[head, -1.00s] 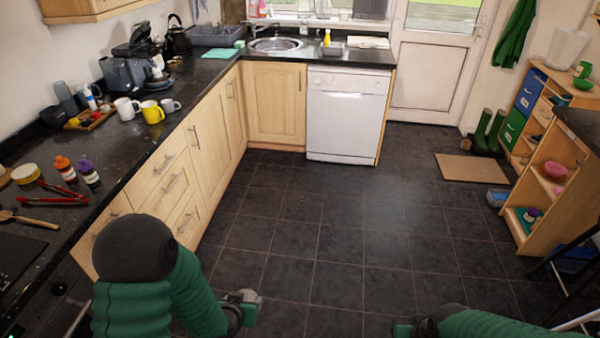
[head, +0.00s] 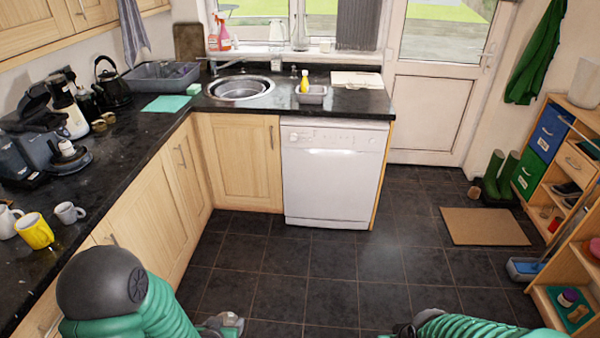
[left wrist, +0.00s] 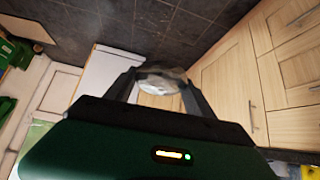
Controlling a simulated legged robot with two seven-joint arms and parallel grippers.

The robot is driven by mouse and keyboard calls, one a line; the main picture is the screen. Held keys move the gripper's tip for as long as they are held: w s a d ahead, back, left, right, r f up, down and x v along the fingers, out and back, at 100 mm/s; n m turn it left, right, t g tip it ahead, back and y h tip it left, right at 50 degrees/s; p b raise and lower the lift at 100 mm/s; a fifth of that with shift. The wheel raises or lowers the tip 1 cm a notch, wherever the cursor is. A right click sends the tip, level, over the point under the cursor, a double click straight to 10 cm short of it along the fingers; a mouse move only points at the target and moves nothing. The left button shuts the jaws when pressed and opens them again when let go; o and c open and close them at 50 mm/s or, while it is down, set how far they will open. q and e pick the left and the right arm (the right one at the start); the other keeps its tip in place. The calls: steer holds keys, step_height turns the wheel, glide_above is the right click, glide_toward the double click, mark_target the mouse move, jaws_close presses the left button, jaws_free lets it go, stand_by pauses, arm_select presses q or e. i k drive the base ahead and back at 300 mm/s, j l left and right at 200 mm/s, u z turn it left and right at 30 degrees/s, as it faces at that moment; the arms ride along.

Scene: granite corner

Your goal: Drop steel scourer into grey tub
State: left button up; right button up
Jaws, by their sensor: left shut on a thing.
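My left gripper (head: 222,326) is low in the head view, in front of the cabinets and above the floor. In the left wrist view its fingers (left wrist: 158,84) are shut on a shiny grey lump, the steel scourer (left wrist: 160,76). The scourer (head: 229,319) shows only partly in the head view. A small grey tub (head: 312,97) stands on the counter right of the sink, with a yellow bottle at it; the tub is well ahead of the gripper. My right gripper (head: 402,331) is at the bottom edge, mostly cut off, so its jaws cannot be read.
The sink (head: 240,88) is left of the tub. A larger grey basin (head: 160,78) stands in the back left corner, beside a teal cloth (head: 167,104). A white dishwasher (head: 332,175) is below the tub. A chopping board (head: 357,79) lies right of it. The floor ahead is clear.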

mark_target(315, 102)
steer(key=i+l, duration=0.1)
steer(key=i, duration=0.45)
steer(key=i+l, duration=0.1)
steer(key=i, duration=0.45)
steer(key=i+l+u, duration=0.1)
steer(key=i, duration=0.5)
steer(key=i+l, duration=0.2)
steer(key=i, duration=0.35)
